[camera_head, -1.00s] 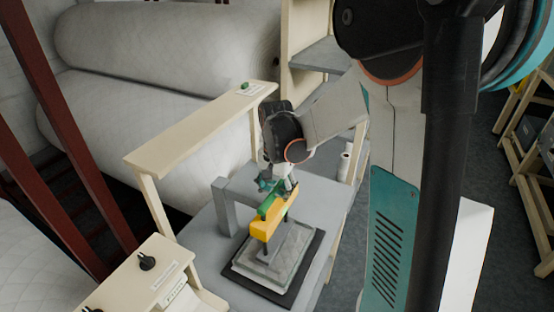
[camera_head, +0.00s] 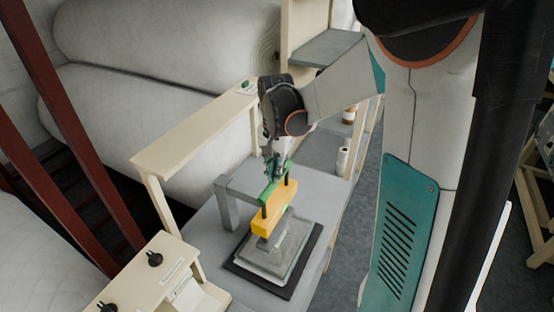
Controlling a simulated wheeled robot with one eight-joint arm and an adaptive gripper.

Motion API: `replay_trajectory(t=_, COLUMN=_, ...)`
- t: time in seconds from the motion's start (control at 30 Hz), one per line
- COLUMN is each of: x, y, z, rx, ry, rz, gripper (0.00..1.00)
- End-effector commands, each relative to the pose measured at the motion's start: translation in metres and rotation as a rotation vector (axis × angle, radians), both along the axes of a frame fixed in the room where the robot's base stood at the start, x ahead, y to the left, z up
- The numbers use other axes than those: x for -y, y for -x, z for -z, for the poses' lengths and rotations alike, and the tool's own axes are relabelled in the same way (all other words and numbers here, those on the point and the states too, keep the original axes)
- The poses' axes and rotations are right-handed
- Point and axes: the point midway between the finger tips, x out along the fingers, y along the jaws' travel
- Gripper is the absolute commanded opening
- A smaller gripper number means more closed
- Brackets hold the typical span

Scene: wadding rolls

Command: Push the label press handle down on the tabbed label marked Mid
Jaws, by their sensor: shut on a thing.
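The label press (camera_head: 228,205) stands on the grey table, with a grey bracket and a yellow block (camera_head: 272,213) above its bed. A green bar, the press handle (camera_head: 268,194), lies over the yellow block, with dark posts showing between them. My gripper (camera_head: 274,170) points down and is shut on the green handle; its fingertips are small and partly hidden. Below the yellow block, a pale grey plate (camera_head: 265,262) lies on a black mat (camera_head: 285,288). A small greenish mark shows on the plate beside the block. I cannot read any label marked Mid.
A cream shelf beam (camera_head: 195,133) runs behind the press. A cream stand with black knobs (camera_head: 155,259) is at the lower left. Large white wadding rolls (camera_head: 150,110) fill the back left. My own arm covers much of the right side.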

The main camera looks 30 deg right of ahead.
Motion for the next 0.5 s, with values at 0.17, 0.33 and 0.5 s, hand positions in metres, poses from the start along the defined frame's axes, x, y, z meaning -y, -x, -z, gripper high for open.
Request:
replay_trajectory(t=0.17, x=0.000, y=0.000, z=-0.017, rx=0.000, ry=0.000, rz=0.000, gripper=0.00)
replay_trajectory(t=0.33, x=0.000, y=0.000, z=-0.031, rx=0.000, ry=0.000, rz=0.000, gripper=0.00)
replay_trajectory(t=0.5, x=0.000, y=0.000, z=-0.045, rx=0.000, ry=0.000, rz=0.000, gripper=0.00)
